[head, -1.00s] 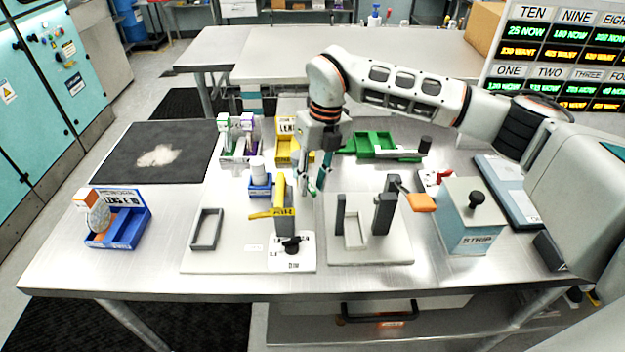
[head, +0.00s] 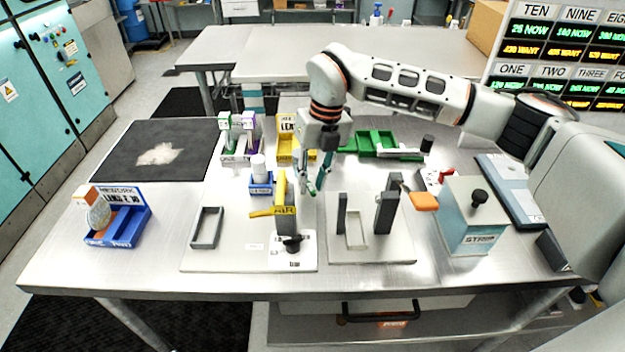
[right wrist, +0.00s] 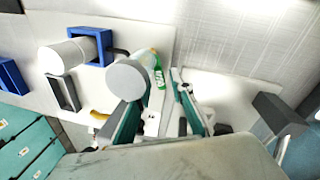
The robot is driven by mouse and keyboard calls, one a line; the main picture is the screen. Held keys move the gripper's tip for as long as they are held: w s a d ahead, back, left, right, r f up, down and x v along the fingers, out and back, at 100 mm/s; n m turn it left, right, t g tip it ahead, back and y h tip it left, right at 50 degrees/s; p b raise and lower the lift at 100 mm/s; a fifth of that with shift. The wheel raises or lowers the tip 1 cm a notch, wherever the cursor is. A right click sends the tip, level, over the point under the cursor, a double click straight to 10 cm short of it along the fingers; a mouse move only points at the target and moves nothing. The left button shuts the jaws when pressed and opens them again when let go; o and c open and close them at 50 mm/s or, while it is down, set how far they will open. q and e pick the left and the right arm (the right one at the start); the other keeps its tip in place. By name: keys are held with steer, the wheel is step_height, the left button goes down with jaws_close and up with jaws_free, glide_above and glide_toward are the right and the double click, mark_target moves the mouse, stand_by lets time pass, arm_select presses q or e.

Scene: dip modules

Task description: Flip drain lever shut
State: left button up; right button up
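No part is clearly marked as the drain lever, so I cannot tell which one it is. A yellow lever marked AIR (head: 272,211) sticks out left from a grey post (head: 285,218) on the left white plate. A lever with an orange grip (head: 424,201) sticks out right from the right fixture's dark post (head: 386,212). My right gripper (head: 314,178) hangs just behind and right of the yellow-topped post. In the right wrist view its teal-sided fingers (right wrist: 162,118) stand apart with nothing held between them. My left gripper is out of view.
A black knob (head: 291,242) sits in front of the grey post. A teal box with a knob (head: 470,222) stands at right. Blue (head: 128,232), yellow (head: 288,153) and green (head: 372,146) bins stand around.

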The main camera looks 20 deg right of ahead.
stand_by(0.3)
step_height(320, 180, up, 12)
steer(key=d, duration=0.2)
stand_by(0.3)
steer(key=shift+f, duration=0.15)
